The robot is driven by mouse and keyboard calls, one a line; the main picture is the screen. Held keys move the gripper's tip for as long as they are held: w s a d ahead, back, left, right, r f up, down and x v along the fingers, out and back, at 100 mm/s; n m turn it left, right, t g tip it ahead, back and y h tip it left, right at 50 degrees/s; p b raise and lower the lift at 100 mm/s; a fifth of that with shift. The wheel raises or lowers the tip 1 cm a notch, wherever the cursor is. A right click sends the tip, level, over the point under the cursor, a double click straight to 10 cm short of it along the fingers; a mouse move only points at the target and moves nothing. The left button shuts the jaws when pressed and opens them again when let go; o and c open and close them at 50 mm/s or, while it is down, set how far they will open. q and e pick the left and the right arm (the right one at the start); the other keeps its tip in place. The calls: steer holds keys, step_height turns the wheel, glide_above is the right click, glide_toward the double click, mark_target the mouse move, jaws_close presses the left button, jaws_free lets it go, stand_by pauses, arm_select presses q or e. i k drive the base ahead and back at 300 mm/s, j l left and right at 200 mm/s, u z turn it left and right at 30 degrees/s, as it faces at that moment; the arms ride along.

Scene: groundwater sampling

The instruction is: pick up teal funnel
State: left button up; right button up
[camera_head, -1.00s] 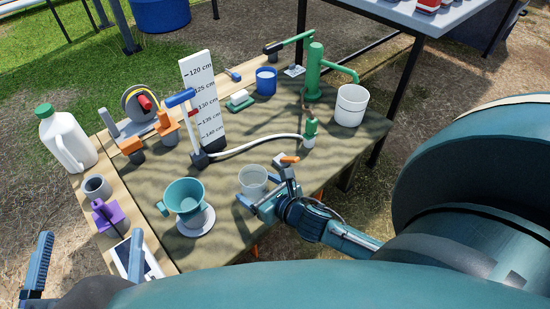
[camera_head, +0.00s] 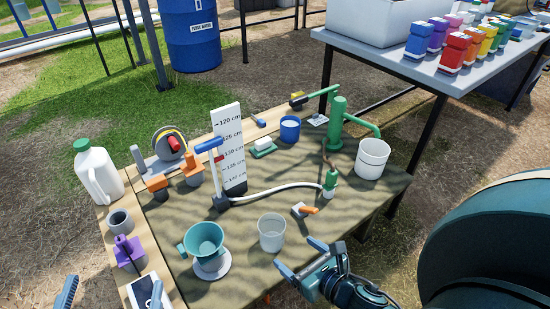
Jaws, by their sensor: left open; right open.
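The teal funnel (camera_head: 205,241) is a cup-shaped piece with a side handle at its left. It sits upright on a pale round base (camera_head: 212,266) near the front left of the table. My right gripper (camera_head: 303,261) is open and empty at the table's front edge, to the right of the funnel and apart from it, with a clear cup between them. My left gripper (camera_head: 67,292) shows only in part at the bottom left corner, left of the table; it is open, and most of it is out of frame.
The clear cup (camera_head: 271,232) stands right of the funnel. A purple clamp (camera_head: 128,250), grey cup (camera_head: 120,222) and phone-like device (camera_head: 146,293) line the left edge. A white jug (camera_head: 97,175), depth board (camera_head: 229,148), green pump (camera_head: 337,122) and white bucket (camera_head: 372,158) stand farther back.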

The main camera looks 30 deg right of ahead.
mark_target(204, 241)
steer(key=k+l, duration=0.1)
steer(key=k, duration=0.4)
steer(key=k+l, duration=0.1)
steer(key=k, duration=0.4)
